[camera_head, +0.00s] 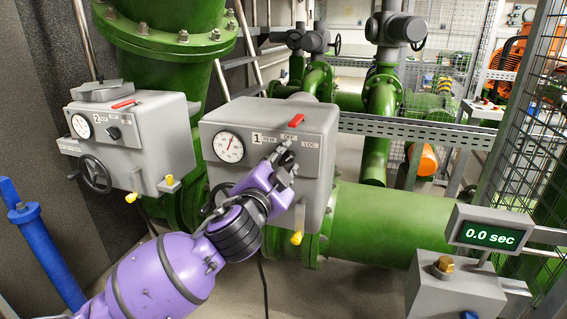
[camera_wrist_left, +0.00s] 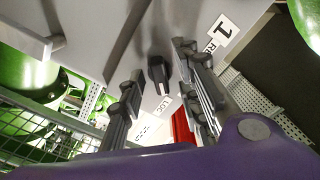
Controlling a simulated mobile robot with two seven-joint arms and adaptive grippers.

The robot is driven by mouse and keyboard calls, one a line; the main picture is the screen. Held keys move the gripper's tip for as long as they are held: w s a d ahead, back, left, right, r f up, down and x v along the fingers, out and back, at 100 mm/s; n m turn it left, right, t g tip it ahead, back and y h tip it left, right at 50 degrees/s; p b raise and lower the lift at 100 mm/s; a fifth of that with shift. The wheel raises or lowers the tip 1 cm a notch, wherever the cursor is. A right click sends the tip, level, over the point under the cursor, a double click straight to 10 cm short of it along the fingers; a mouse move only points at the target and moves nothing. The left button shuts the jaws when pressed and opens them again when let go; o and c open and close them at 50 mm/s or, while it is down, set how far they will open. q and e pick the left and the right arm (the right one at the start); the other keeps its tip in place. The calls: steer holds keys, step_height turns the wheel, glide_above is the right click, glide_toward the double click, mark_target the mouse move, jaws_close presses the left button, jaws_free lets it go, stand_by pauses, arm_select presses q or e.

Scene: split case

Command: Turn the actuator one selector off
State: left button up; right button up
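Actuator one is a grey box (camera_head: 318,165) marked 1, with a white dial (camera_head: 228,147) and REM, OFF and LOC labels. My left gripper (camera_head: 285,155) is at the box's front face. In the left wrist view (camera_wrist_left: 161,64) its fingers are apart, on either side of the knob, with gaps visible. My right gripper is not in view.
A red lever (camera_head: 296,120) sits on top of the box and a yellow-tipped fitting (camera_head: 296,237) is below. A similar box (camera_head: 150,135) marked 2 stands left. Green pipes (camera_head: 390,225) surround them. A timer display (camera_head: 492,235) reads 0.0 sec.

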arm_select(q)
steer(key=shift+w, duration=0.15)
jaws_close()
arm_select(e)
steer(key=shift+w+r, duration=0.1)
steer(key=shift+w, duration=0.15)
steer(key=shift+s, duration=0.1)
